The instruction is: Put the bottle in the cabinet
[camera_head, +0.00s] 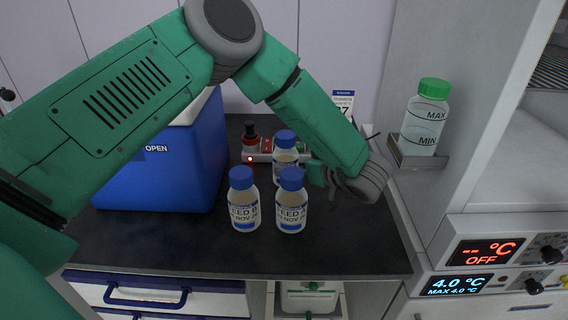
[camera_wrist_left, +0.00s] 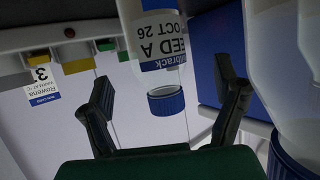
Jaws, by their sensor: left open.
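Three blue-capped bottles stand upright on the dark counter: a front left one labelled FEED B (camera_head: 244,207), a front right one labelled FEED A (camera_head: 291,208), and one behind them (camera_head: 285,160). My left gripper (camera_head: 316,176) is low, to the right of the rear bottle, its fingers partly hidden by its own wrist. In the wrist view, which is upside down, my left gripper (camera_wrist_left: 168,100) is open. A FEED A bottle marked OCT 26 (camera_wrist_left: 160,45) shows between and beyond its fingers, apart from them. The cabinet (camera_head: 500,190) is at the right. My right gripper is out of view.
A blue box (camera_head: 160,165) marked OPEN stands at the left. A green-capped bottle (camera_head: 426,118) sits on a wall bracket (camera_head: 415,155). Displays read OFF (camera_head: 487,252) and 4.0 °C (camera_head: 457,284). A small red-topped device (camera_head: 250,145) is behind the bottles. The front right counter is clear.

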